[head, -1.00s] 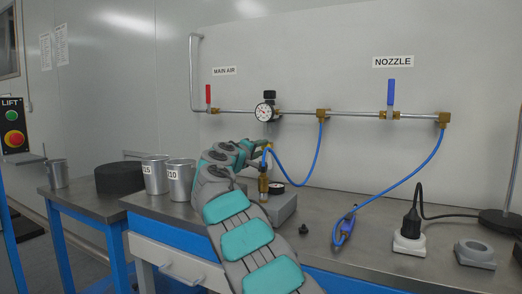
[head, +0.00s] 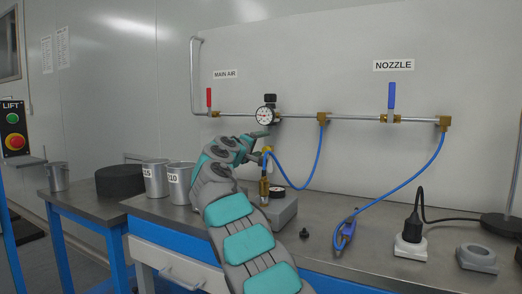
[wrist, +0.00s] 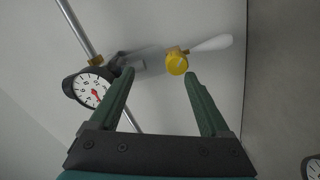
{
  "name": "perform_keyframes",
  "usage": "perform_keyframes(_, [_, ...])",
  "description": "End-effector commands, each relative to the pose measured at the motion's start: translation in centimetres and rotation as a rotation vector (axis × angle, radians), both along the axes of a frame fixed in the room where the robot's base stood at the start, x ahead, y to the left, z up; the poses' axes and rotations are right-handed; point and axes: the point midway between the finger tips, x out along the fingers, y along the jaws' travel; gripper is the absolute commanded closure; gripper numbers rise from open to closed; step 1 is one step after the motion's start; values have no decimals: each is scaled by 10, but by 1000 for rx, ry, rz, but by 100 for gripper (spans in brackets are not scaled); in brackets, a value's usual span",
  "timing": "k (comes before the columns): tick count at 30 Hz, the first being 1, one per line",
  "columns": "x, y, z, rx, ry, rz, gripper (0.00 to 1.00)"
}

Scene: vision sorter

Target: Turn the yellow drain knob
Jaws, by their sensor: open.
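The yellow drain knob (wrist: 177,63) shows in the wrist view as a round cap, at the end of a pale fitting below the pipe. It lies just beyond my gripper's fingertips (wrist: 159,74), nearer the right finger. The fingers are open with nothing between them, and a gap to the knob seems to remain. In the head view my gripper (head: 262,135) is below the pressure gauge (head: 265,115). A yellow bit (head: 267,151) shows just under the gripper, partly hidden by it.
The gauge also shows in the wrist view (wrist: 92,88), left of the fingers. A blue hose (head: 285,178) hangs close to the gripper. The red-handled main air valve (head: 209,100) is at left, the blue-handled nozzle valve (head: 391,100) at right. Metal cups (head: 155,177) stand on the bench.

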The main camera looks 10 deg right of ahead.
Motion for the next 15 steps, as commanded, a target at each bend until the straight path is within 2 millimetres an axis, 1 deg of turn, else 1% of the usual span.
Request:
perform_keyframes(1, [-1, -1, 6, -1, -6, -3, 36])
perform_keyframes(6, [-4, -5, 13, -2, -8, -8, 36])
perform_keyframes(15, [-19, -5, 14, -5, -8, -9, 36])
